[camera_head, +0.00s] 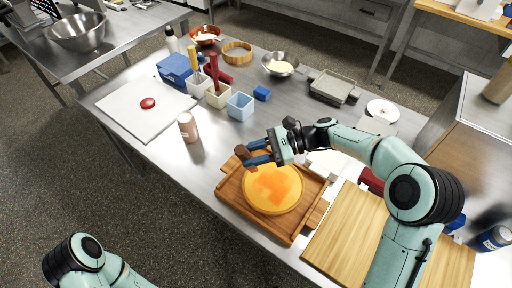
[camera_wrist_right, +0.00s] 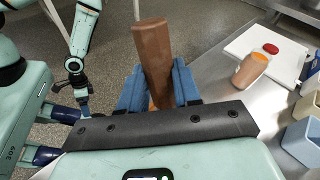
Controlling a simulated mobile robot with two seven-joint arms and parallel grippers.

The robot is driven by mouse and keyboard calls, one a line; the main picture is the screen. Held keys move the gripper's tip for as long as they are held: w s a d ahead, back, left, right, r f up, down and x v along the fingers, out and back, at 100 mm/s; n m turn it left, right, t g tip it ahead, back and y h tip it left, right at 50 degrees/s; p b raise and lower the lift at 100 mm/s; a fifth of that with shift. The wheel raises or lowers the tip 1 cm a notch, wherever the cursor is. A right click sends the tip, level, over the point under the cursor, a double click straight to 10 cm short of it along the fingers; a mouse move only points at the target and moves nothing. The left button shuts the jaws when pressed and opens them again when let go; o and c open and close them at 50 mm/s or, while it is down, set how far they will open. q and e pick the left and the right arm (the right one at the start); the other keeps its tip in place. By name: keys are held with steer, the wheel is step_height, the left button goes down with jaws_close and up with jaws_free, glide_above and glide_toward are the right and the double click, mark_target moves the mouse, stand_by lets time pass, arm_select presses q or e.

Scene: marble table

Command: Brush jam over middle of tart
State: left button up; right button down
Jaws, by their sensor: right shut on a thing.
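The round yellow-orange tart (camera_head: 262,203) lies on a wooden tray (camera_head: 291,234). A darker orange-red patch covers part of its middle. My right gripper (camera_head: 258,152) is at the tart's far-left edge, shut on a brown block-shaped thing (camera_head: 243,153), probably the brush handle. In the right wrist view the brown handle (camera_wrist_right: 152,50) stands tilted between the blue fingers of the right gripper (camera_wrist_right: 158,90). The brush's working end is hidden.
A brown jar (camera_head: 188,127) stands left of the tray, near a white board (camera_head: 128,115) with a red round thing (camera_head: 148,103). Several small containers, including a light-blue one (camera_head: 240,106), stand behind. A wooden board (camera_head: 345,235) lies right of the tray.

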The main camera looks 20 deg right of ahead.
mark_target(252, 167)
stand_by(0.3)
step_height(252, 167, down, 4)
steer(key=shift+s+f+b, duration=0.1)
steer(key=shift+b, duration=0.7)
steer(key=shift+f+b, duration=0.3)
steer(key=shift+f, duration=0.4)
steer(key=shift+f+b, duration=0.3)
steer(key=shift+f, duration=0.5)
steer(key=shift+s+d+r, duration=0.15)
steer(key=shift+s+d, duration=0.8)
steer(key=shift+s, duration=0.15)
